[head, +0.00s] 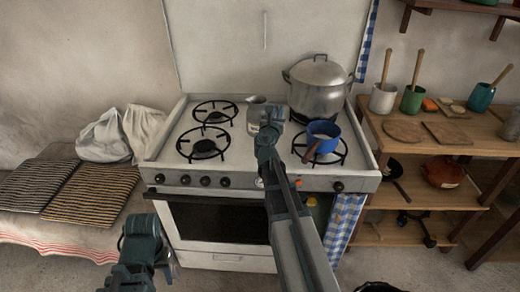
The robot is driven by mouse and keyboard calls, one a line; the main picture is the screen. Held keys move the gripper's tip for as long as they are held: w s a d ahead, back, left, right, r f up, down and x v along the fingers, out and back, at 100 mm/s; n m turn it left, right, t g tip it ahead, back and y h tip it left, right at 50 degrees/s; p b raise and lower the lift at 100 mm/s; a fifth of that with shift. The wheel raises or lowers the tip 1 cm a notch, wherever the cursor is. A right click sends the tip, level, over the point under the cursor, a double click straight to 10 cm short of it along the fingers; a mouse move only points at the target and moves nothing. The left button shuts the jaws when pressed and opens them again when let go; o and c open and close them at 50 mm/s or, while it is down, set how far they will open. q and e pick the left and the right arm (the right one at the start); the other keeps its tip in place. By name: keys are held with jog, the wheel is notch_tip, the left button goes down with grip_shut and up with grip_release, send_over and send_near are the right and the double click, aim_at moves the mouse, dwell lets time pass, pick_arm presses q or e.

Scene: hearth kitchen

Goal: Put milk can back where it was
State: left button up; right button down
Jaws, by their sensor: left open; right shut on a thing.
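The milk can (255,112), a small grey metal vessel, shows in the head view at the middle of the white stove top (235,140). It is between the left burners and the big pot. My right gripper (270,120) is at its right side and is shut on it. The gripper and wrist hide part of the can, so I cannot tell whether its base touches the stove. My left gripper (142,228) is open and empty, low in front of the stove's left corner.
A large lidded pot (316,90) stands on the back right burner. A blue pan (323,130) with a wooden handle sits on the front right burner. The left burners (204,147) are bare. A wooden shelf (470,130) with pots and boards stands to the right.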

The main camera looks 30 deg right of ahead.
jog(key=f+b, duration=0.6)
jog(key=d+f+b, duration=0.1)
jog(key=f+b, duration=0.3)
jog(key=shift+s, duration=0.15)
dwell(0.4)
jog(key=shift+f, duration=0.15)
jog(key=c, duration=0.9)
grip_release()
jog(key=shift+r, duration=0.2)
jog(key=v, duration=1.2)
jog(key=shift+a, duration=0.1)
jog(key=shift+r, duration=0.1)
